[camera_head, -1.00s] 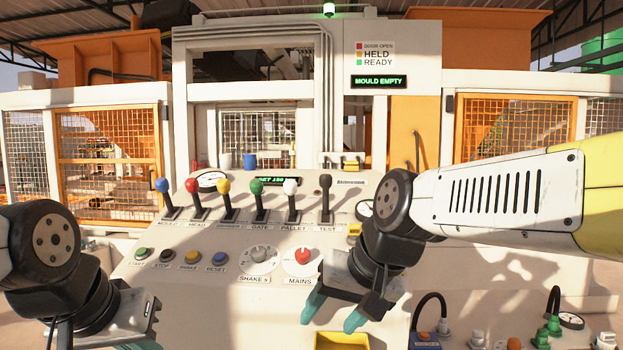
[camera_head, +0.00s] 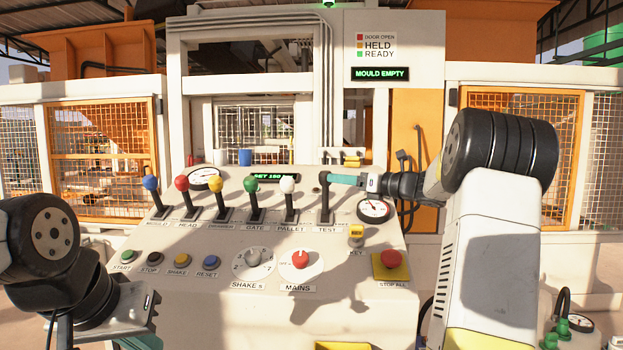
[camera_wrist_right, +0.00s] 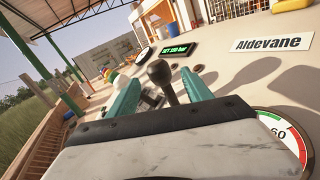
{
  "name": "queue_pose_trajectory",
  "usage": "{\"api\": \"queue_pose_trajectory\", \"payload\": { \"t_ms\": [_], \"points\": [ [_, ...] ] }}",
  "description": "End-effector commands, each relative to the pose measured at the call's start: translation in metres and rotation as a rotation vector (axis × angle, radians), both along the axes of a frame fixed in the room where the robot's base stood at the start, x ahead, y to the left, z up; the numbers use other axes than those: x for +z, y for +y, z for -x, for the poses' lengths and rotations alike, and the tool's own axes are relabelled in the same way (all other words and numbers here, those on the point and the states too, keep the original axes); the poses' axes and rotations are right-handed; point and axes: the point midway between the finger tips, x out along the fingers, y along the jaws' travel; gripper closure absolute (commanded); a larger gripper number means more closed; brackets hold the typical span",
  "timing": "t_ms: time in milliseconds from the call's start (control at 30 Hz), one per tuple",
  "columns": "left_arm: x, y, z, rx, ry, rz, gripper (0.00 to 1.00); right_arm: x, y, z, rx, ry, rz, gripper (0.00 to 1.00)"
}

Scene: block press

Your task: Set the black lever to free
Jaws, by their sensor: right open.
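The black lever (camera_head: 325,200) stands upright in its slot above the TEST label, at the right end of the lever row on the sloping panel. My right gripper (camera_head: 345,179) reaches in from the right at knob height. In the right wrist view the black knob (camera_wrist_right: 158,72) stands between the two open teal fingers (camera_wrist_right: 163,92), with a gap on each side. My left gripper (camera_head: 138,341) is low at the left, its fingers mostly cut off by the frame edge.
The white-knobbed PALLET lever (camera_head: 288,199) stands just left of the black lever. A gauge (camera_head: 373,209) and the red stop button (camera_head: 390,260) are to the right. The sign reads MOULD EMPTY (camera_head: 380,74).

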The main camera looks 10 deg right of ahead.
Motion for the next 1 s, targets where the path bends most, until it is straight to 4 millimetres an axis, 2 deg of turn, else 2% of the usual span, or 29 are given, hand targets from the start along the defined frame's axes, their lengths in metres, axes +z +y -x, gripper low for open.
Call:
{"api": "queue_pose_trajectory", "payload": {
  "t_ms": [100,333,500,733,767,1000],
  "points": [
    [0.000,0.000,0.000,0.000,0.000,0.000,1.00,0.000,0.015,-0.015,0.005,-0.001,0.002,0.42],
    [0.000,0.000,0.000,0.000,0.000,0.000,1.00,0.000,0.037,-0.040,0.004,-0.002,0.004,0.42],
    [0.000,0.000,0.000,0.000,0.000,0.000,1.00,0.000,0.043,-0.048,0.002,-0.002,0.005,0.42],
    [0.000,0.000,0.000,0.000,0.000,0.000,1.00,0.000,0.044,-0.049,0.002,-0.002,0.005,0.42],
    [0.000,0.000,0.000,0.000,0.000,0.000,1.00,0.000,0.044,-0.049,0.002,-0.001,0.006,0.44],
    [0.000,0.000,0.000,0.000,0.000,0.000,1.00,0.000,0.043,-0.048,0.001,-0.002,0.006,0.91]
  ]
}}
